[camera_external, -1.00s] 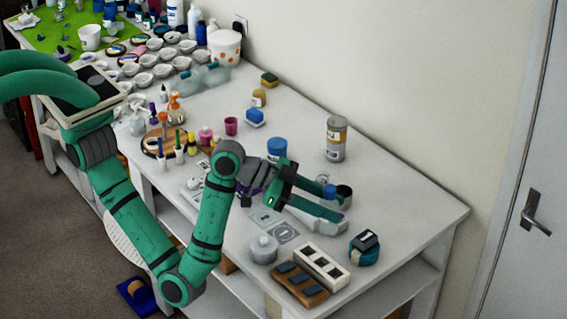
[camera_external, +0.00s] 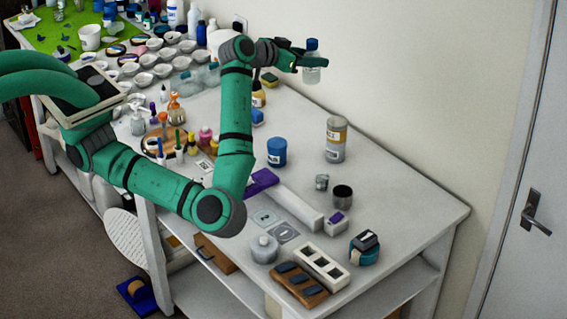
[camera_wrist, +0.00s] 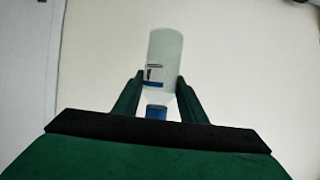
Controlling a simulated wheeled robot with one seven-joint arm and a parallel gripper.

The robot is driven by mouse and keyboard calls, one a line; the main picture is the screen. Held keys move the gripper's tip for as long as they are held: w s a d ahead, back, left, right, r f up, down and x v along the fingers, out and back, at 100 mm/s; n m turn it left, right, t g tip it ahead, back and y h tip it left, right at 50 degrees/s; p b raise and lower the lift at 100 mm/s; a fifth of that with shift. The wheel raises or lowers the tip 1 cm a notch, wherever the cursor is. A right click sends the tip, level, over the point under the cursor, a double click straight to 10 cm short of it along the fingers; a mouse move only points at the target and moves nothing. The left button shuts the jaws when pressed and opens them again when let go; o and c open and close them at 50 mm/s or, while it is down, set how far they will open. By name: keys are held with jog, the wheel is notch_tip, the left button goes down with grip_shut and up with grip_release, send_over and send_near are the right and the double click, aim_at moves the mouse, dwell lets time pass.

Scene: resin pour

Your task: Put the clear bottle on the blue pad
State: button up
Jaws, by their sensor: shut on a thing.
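The clear bottle (camera_external: 312,74) has a blue cap and stands upright in the air, high above the back of the table. My gripper (camera_external: 306,57) is shut on it near its neck. In the wrist view the bottle (camera_wrist: 163,58) shows upside down, with its blue cap between the fingers of my gripper (camera_wrist: 156,100). A small flat pale blue-green square pad (camera_external: 264,217) lies on the front part of the table, beside a grey square pad (camera_external: 283,232). Nothing rests on either pad.
Near the pads stand a grey lidded jar (camera_external: 264,249), a long white block (camera_external: 298,208), a purple object (camera_external: 262,182) and a white three-hole rack (camera_external: 321,267). A dark cup (camera_external: 342,197), a blue jar (camera_external: 277,152) and a tall can (camera_external: 336,139) stand further back.

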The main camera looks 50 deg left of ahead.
jog(key=w+a+f+n+y, duration=0.1)
jog(key=w+a+n+y, duration=0.2)
jog(key=a, duration=0.9)
jog(key=s+a+f+n+g+y, duration=0.1)
jog(key=a+f+n+y, duration=0.1)
jog(key=a+f, duration=0.35)
jog(key=a+f+n+g+y, duration=0.1)
jog(key=a+f+n+y, duration=0.15)
jog(key=a, duration=0.65)
jog(key=s+a+f+n+g+y, duration=0.1)
jog(key=a+f+y, duration=0.1)
jog(key=a+f, duration=0.4)
send_over(255, 111)
jog(key=shift+n+g+y, duration=0.25)
jog(key=shift+n+g, duration=0.15)
jog(key=shift+n, duration=0.05)
jog(key=shift+f, duration=10.35)
